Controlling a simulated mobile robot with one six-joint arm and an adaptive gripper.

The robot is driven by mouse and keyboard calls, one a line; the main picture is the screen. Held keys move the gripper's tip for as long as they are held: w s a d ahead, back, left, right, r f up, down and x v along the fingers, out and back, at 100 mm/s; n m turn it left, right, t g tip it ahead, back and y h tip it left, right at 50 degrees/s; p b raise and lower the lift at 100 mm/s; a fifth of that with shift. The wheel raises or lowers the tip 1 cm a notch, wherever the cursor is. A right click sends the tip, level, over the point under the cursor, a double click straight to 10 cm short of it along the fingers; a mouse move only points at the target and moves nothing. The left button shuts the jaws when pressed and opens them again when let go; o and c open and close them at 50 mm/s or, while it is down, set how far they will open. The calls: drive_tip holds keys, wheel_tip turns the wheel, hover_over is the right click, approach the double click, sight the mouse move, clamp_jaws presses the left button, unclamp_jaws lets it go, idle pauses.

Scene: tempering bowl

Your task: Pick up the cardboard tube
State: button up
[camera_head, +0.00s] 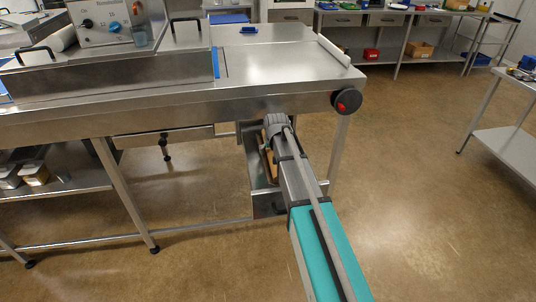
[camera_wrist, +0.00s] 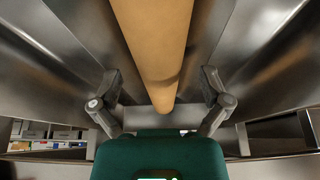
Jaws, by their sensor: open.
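The cardboard tube (camera_wrist: 155,40) is a plain tan cylinder. In the wrist view it runs from the top edge down to the middle, between two grey metal walls. My gripper (camera_wrist: 161,103) is open, with one finger on each side of the tube's near end. Gaps show between the fingers and the tube, and neither finger is seen touching it.
The steel table (camera_head: 285,65) stands above my arm, with a red-centred black knob (camera_head: 346,102) at its corner. A metal housing (camera_head: 256,190) is below it. A lower shelf (camera_head: 85,182) is at left and a side table (camera_head: 510,150) at right. Floor is clear at right.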

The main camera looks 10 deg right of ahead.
drive_tip(key=c, duration=1.2)
drive_tip(key=shift+r, duration=0.1)
drive_tip(key=shift+c, duration=0.2)
drive_tip(key=shift+r+p, duration=0.6)
drive_tip(key=shift+p, duration=0.15)
drive_tip(key=s, duration=0.8)
drive_tip(key=shift+f, duration=0.1)
wheel_tip(320, 180, up, 14)
drive_tip(key=p, duration=1.3)
drive_tip(key=shift+f, duration=0.1)
